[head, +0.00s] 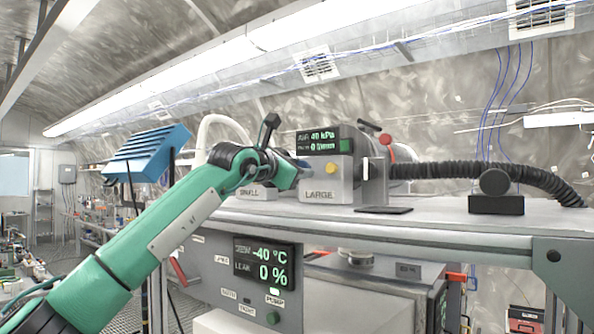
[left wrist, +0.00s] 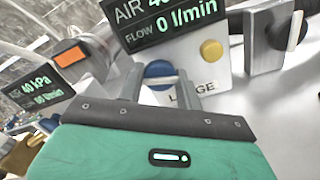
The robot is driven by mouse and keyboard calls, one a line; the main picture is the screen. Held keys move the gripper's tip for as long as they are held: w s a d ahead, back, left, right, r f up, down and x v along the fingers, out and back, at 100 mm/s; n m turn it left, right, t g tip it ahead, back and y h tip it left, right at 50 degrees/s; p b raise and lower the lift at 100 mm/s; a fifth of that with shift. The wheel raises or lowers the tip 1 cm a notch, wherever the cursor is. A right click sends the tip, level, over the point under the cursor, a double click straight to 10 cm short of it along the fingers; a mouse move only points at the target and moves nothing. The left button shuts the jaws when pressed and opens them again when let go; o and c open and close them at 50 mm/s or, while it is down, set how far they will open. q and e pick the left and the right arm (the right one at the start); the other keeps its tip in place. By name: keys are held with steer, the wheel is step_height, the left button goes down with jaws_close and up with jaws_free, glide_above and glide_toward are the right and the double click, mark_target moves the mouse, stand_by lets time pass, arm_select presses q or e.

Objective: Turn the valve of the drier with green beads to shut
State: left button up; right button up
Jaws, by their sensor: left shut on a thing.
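A grey box labelled LARGE (head: 326,182) stands on the bench top in the head view. A yellow knob (head: 331,169) is on its front, also seen in the left wrist view (left wrist: 211,50). In the left wrist view a blue knob (left wrist: 158,70) sits between the two fingers of my left gripper (left wrist: 160,84), on the same box. The gripper is shut on this blue knob. In the head view my left gripper (head: 302,165) is at the left side of the LARGE box. A box labelled SMALL (head: 256,193) is mostly hidden behind my arm. No green beads can be made out.
A display (head: 318,141) above the LARGE box reads 40 kPa and flow 0. A black ribbed hose (head: 480,170) runs right, past a black block (head: 496,204). A lower panel (head: 264,262) reads -40 °C and leak 0 %. The bench top is fairly clear at right.

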arm_select(q)
steer(key=m, duration=0.3)
steer(key=shift+m, duration=0.4)
steer(key=m, duration=0.3)
steer(key=shift+m+p, duration=0.3)
steer(key=m+p, duration=0.1)
steer(key=m, duration=0.3)
steer(key=shift+f+m, duration=0.15)
steer(key=shift+m, duration=1.45)
steer(key=o, duration=1)
